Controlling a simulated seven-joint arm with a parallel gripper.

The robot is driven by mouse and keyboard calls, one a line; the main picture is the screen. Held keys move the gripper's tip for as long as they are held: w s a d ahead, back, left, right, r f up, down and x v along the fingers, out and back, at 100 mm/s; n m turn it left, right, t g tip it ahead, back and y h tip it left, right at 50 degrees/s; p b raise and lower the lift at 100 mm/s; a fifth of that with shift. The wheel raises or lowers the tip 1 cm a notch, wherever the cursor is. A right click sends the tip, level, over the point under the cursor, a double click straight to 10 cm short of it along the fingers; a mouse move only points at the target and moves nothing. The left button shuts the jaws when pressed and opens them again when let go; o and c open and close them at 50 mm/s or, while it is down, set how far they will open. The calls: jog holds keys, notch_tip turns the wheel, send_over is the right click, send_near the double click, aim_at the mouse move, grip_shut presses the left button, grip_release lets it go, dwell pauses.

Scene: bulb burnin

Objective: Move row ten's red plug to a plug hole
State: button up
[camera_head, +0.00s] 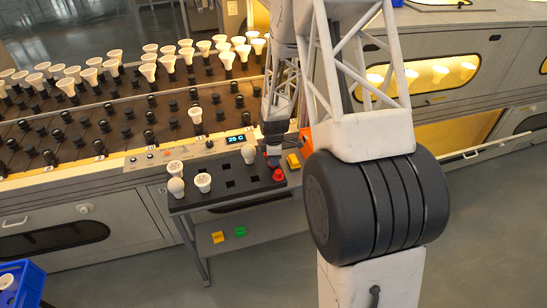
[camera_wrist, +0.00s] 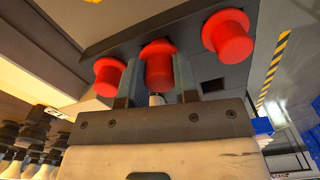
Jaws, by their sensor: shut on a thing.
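My gripper (camera_wrist: 157,76) is shut on a red plug (camera_wrist: 158,60), the middle one of three in the wrist view. The plug is a round cap with a wider flange, between the two fingers. Another red plug (camera_wrist: 108,76) is just left of the fingers, and a third red plug (camera_wrist: 229,36) is to the right, both apart from them. In the head view my gripper (camera_head: 273,150) is over the right end of the black tray (camera_head: 222,199), with red plugs (camera_head: 279,175) partly visible below it. Whether the held plug touches the tray is unclear.
The tray stand holds several white bulbs (camera_head: 203,182) and has square empty holes (camera_head: 231,183). A yellow block (camera_head: 293,161) is right of my gripper. Behind, a sloped rack (camera_head: 60,165) carries rows of black sockets and white bulbs. A display (camera_head: 235,139) reads 25 C.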

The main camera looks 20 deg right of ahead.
jog(key=shift+f, duration=0.45)
jog(key=o, duration=1)
jog(key=shift+r, duration=3.85)
jog(key=shift+r, duration=0.1)
